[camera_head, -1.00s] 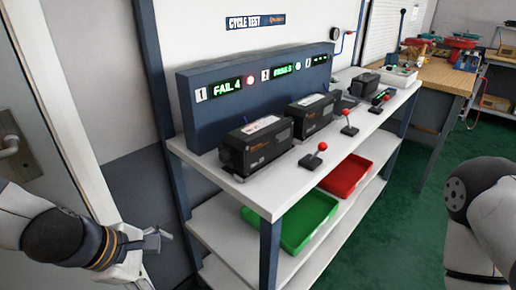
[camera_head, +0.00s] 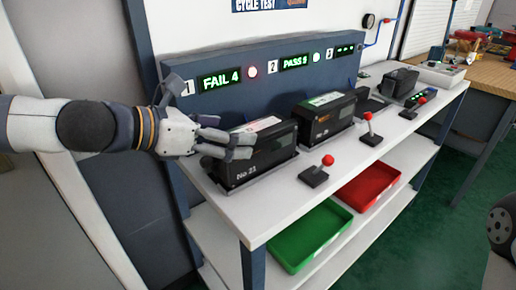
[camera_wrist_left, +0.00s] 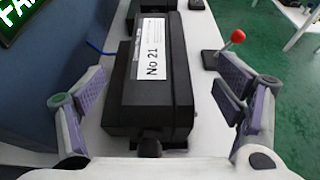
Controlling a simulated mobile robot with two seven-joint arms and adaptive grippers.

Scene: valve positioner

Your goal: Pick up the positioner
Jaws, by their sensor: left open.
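A black box-shaped positioner (camera_head: 252,160) labelled No 21 sits on the white bench top in front of the station 1 display, which reads FAIL 4. In the left wrist view the positioner (camera_wrist_left: 150,80) lies between the spread fingers. My left gripper (camera_head: 226,144) is open at the positioner's left end, and its fingers partly hide the box. In the wrist view a gap shows on each side between fingers and box. A second black positioner (camera_head: 325,118) sits at station 2, which reads PASS. My right gripper is not in view.
Red-knobbed levers (camera_head: 318,170) stand along the bench's front edge; one (camera_wrist_left: 235,38) is near the right finger. A green tray (camera_head: 310,235) and a red tray (camera_head: 368,187) rest on the shelf below. The display panel (camera_head: 250,70) rises close behind.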

